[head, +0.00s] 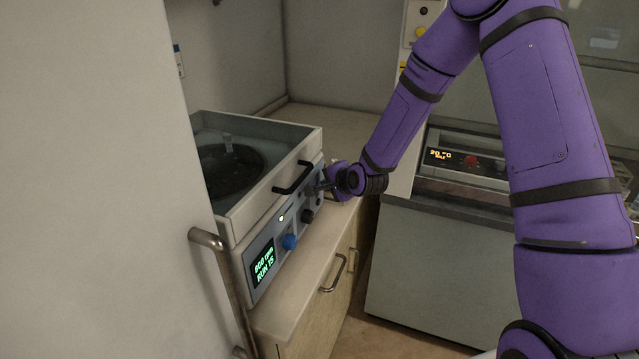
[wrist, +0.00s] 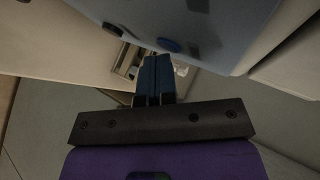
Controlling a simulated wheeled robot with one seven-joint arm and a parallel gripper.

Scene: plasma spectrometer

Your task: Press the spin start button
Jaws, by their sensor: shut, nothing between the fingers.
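The spinner (head: 259,210) is a grey box with an open top and a dark round rotor inside, on the counter at left in the head view. No start button is clearly identifiable; my gripper hides part of the panel. The wrist view shows my closed fingers (wrist: 154,72) below the panel (wrist: 205,28).
A black handle (head: 292,178) sticks out above the panel near my gripper. A metal bar handle (head: 222,262) is on the tall cabinet at left. A second device with a lit display (head: 465,160) stands at right. The counter (head: 300,287) before the spinner is clear.

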